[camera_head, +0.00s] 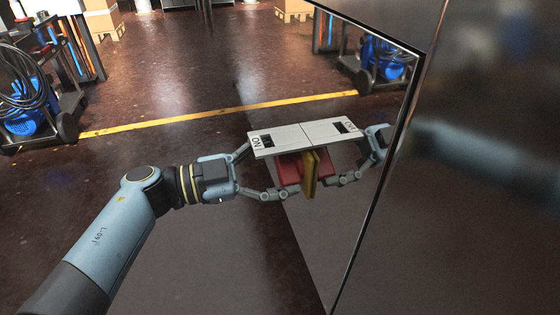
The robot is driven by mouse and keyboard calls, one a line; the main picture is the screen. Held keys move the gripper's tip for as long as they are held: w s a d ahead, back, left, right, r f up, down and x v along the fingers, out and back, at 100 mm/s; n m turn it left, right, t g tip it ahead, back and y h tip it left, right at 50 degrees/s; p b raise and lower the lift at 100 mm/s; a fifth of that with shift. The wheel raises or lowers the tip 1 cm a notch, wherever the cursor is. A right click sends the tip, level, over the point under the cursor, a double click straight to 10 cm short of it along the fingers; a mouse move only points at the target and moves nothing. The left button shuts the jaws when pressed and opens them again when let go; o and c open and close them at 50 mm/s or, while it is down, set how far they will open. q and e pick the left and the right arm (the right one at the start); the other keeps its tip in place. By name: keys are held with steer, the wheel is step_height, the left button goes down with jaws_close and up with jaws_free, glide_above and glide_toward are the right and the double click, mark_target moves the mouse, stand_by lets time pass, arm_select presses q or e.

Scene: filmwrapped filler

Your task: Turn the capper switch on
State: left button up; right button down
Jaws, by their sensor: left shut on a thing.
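The capper switch is a red handle (289,168) on a yellow backing plate (309,175), fixed to a dark, mirror-like panel. A pale label plate (278,141) marked "ON" sticks out just above the handle. My left gripper (277,176) reaches in from the left and is shut on the red handle. Its lower finger shows beneath the handle; its upper finger is partly hidden behind the label plate. The gripper and label seen to the right are reflections in the panel. My right gripper is not in view.
The glossy panel (345,235) stands close on the right, with a dark metal edge. A cart with a blue machine and black hoses (25,105) stands at the far left. A yellow floor line (150,125) crosses open brown floor. Pallets with boxes stand at the back.

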arm_select(q)
steer(key=o, duration=1.2)
steer(key=shift+c, duration=0.2)
steer(key=v, duration=1.2)
steer(key=shift+a, duration=0.1)
steer(key=shift+c, duration=0.2)
